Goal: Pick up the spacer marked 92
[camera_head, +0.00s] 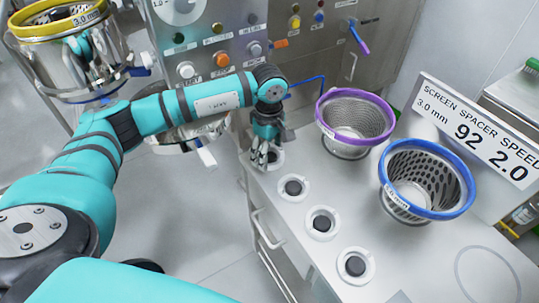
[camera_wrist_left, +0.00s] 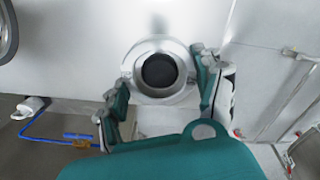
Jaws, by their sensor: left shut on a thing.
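In the left wrist view this spacer (camera_wrist_left: 143,92) sits between the two fingers, one on each side. No marking on it can be read, and I cannot tell whether it touches the worktop. Three similar spacers lie in a row: one nearest my gripper (camera_head: 282,193), a middle one (camera_head: 311,229) and a front one (camera_head: 344,273). Their markings are too small to read. My right gripper is not in view.
A purple-rimmed screen basket (camera_head: 347,122) and a blue-rimmed one (camera_head: 420,185) stand behind the spacers. A sign (camera_head: 478,135) reads 3.0 mm, 92, 2.0. A control panel (camera_head: 225,50) rises behind my arm. A yellow-rimmed screen (camera_head: 60,20) is at upper left.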

